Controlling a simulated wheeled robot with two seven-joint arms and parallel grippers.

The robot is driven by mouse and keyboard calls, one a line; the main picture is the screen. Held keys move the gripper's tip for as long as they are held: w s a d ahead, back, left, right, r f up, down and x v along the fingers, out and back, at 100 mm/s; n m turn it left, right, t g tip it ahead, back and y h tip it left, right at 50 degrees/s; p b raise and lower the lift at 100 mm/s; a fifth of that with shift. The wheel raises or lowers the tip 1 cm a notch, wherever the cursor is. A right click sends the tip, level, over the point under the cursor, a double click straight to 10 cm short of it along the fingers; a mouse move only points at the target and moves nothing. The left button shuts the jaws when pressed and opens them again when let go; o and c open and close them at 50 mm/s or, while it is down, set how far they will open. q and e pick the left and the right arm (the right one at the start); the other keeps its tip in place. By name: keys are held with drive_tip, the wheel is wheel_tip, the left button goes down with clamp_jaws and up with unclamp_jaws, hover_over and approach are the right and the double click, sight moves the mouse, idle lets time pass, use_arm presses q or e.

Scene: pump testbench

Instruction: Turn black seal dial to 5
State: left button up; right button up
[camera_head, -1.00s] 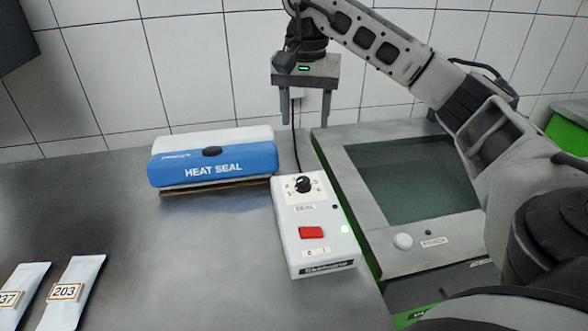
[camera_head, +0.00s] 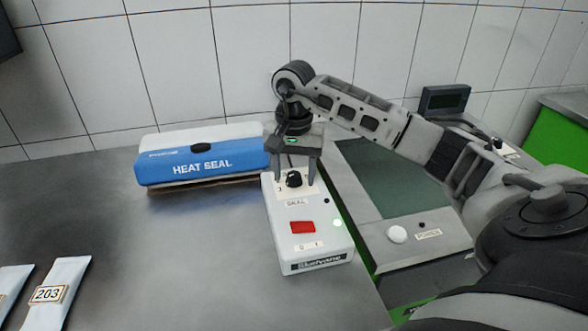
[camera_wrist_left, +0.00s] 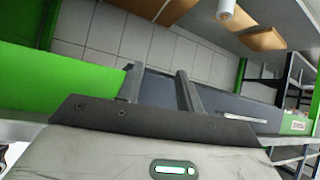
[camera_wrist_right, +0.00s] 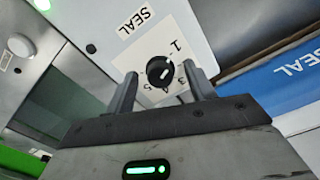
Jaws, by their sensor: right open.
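The black seal dial (camera_head: 293,179) sits on a white panel at the far end of the white control box (camera_head: 310,241). In the right wrist view the dial (camera_wrist_right: 158,71) carries a small white mark, and 1, 3, 4 and 5 show printed around it; the exact setting is hard to read. My right gripper (camera_head: 295,172) points down over the dial, open, with one finger on each side; contact cannot be told. My left gripper (camera_wrist_left: 157,75) shows only in its wrist view, open and empty, away from the box.
A blue and white heat sealer (camera_head: 205,163) lies left of the box. A machine with a dark green glass lid (camera_head: 390,190) and a white knob (camera_head: 397,235) stands close on the right. White packets, one labelled 203 (camera_head: 60,290), lie at the lower left. The middle bench is clear.

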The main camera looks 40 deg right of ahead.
drive_tip(key=shift+c, duration=0.2)
drive_tip(key=c, duration=0.9)
